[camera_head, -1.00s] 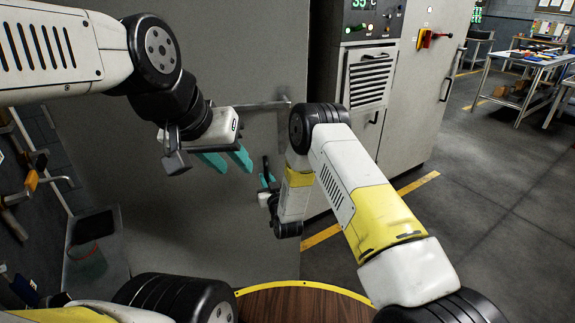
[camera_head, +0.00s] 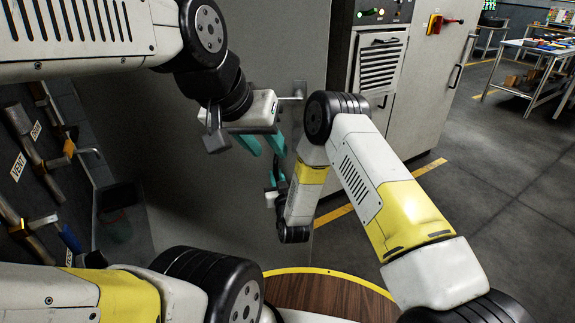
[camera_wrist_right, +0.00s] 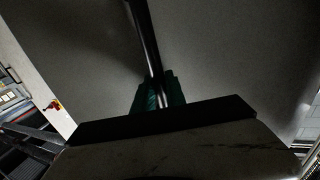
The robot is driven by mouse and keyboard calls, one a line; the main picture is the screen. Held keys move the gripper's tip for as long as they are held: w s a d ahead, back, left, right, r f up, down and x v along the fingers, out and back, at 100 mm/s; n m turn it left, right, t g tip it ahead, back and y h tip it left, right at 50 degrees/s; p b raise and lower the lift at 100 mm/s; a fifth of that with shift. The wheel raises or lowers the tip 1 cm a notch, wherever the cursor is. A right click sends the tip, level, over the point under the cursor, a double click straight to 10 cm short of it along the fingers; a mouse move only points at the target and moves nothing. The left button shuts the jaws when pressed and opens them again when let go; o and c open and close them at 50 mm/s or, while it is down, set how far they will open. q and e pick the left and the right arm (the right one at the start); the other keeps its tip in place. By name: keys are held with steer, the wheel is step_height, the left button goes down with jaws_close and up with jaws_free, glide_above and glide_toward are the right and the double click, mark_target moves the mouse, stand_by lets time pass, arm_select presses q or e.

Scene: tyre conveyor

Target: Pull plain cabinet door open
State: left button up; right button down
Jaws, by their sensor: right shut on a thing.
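The plain cabinet door (camera_head: 190,190) is the large grey panel filling the centre left of the head view. Its metal handle (camera_head: 291,97) shows partly near the door's right side; the rest is hidden by my arms. In the right wrist view the handle (camera_wrist_right: 146,45) is a dark, shiny bar running up the grey surface. My right gripper (camera_wrist_right: 158,93) is shut on this bar, with teal fingers around it. In the head view my right forearm mostly hides that gripper. My left gripper (camera_head: 263,146) is open and empty, its teal fingers apart in front of the door, near the handle.
A control cabinet (camera_head: 425,75) with a vent and red switch stands right of the door. Tools hang on a wall panel (camera_head: 40,170) at the left. A round wooden top (camera_head: 320,293) with a yellow rim is below. Open floor (camera_head: 480,190) lies at the right.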

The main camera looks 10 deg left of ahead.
steer(key=c, duration=1.4)
jaws_free()
steer(key=shift+o, duration=0.2)
steer(key=v, duration=0.7)
steer(key=shift+s+d, duration=0.2)
steer(key=shift+s, duration=0.15)
